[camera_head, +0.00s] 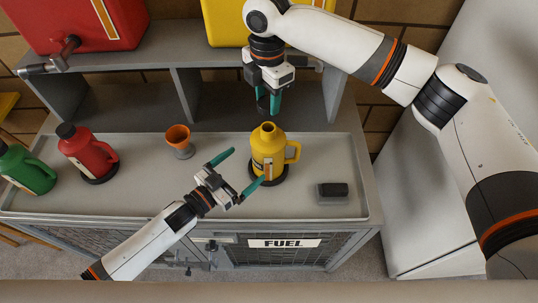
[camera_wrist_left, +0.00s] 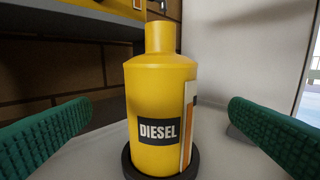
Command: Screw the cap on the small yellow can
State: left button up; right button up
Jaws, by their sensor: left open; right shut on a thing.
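The small yellow can (camera_head: 268,145) stands upright on a black round base on the grey tray, its neck bare and its handle to the right. In the left wrist view the can (camera_wrist_left: 160,95) shows a DIESEL label. My left gripper (camera_head: 249,165) is open at the can's front left, its fingers spread either side of the can in the wrist view and apart from it. My right gripper (camera_head: 268,103) points down just above the can's neck, shut on a small dark thing that looks like the cap (camera_head: 263,104), partly hidden by the fingers.
A red can (camera_head: 85,152) and a green can (camera_head: 27,170) stand at the left of the tray (camera_head: 225,208). An orange cup-like funnel (camera_head: 178,138) stands behind my left gripper. A dark block (camera_head: 333,189) lies at right. A grey shelf (camera_head: 190,95) with large containers stands behind.

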aim_at(269, 145)
pick_arm(q)
jog(key=x, duration=1)
jog(key=shift+w+d, duration=0.1)
jog(key=shift+c, duration=0.2)
jog(key=c, duration=1.2)
pick_arm(e)
jog(key=shift+f, duration=2.5)
